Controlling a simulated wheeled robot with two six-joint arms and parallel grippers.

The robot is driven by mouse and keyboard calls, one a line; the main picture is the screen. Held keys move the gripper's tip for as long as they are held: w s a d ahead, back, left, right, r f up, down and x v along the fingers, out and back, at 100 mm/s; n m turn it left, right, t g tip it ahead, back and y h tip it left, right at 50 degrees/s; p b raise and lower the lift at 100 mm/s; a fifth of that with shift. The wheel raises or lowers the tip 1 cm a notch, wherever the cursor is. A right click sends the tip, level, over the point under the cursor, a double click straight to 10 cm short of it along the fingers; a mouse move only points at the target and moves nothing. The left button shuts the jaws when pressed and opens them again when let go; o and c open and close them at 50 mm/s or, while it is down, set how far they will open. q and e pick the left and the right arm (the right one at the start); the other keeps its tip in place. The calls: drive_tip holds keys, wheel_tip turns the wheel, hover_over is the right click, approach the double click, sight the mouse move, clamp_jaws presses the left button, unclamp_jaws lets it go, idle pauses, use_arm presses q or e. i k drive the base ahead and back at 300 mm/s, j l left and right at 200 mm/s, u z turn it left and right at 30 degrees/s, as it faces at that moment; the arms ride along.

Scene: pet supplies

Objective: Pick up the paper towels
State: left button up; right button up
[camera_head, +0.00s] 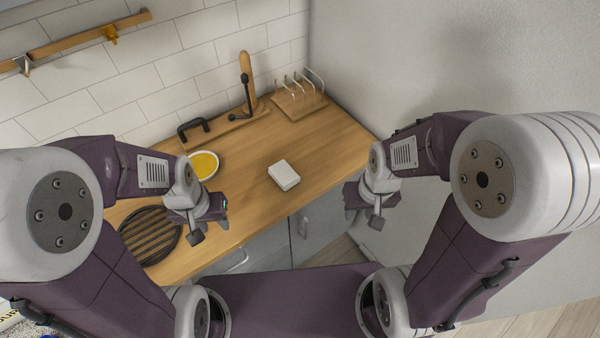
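A small white block (284,175), which looks like the paper towels, lies on the wooden counter near its front edge. My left gripper (208,226) is to the left of the white block and nearer to me, around the counter's front edge. My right gripper (362,216) is to the right of the block, in front of the counter. Both grippers are apart from the block. Their fingers are small and partly hidden by the wrists, so I cannot tell whether they are open or shut.
A white bowl with yellow contents (204,165) stands behind my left gripper. A dark round slatted trivet (150,236) lies at the left. A wooden rack with wire loops (299,104) and a board with a black handle (222,124) are at the back. A wall bounds the right.

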sight(284, 175)
drive_tip(key=i+l+u, duration=0.15)
drive_tip(key=l, duration=0.2)
drive_tip(key=i+l+u, duration=0.15)
drive_tip(key=l, duration=0.2)
drive_tip(key=i+l+u, duration=0.15)
drive_tip(key=l, duration=0.2)
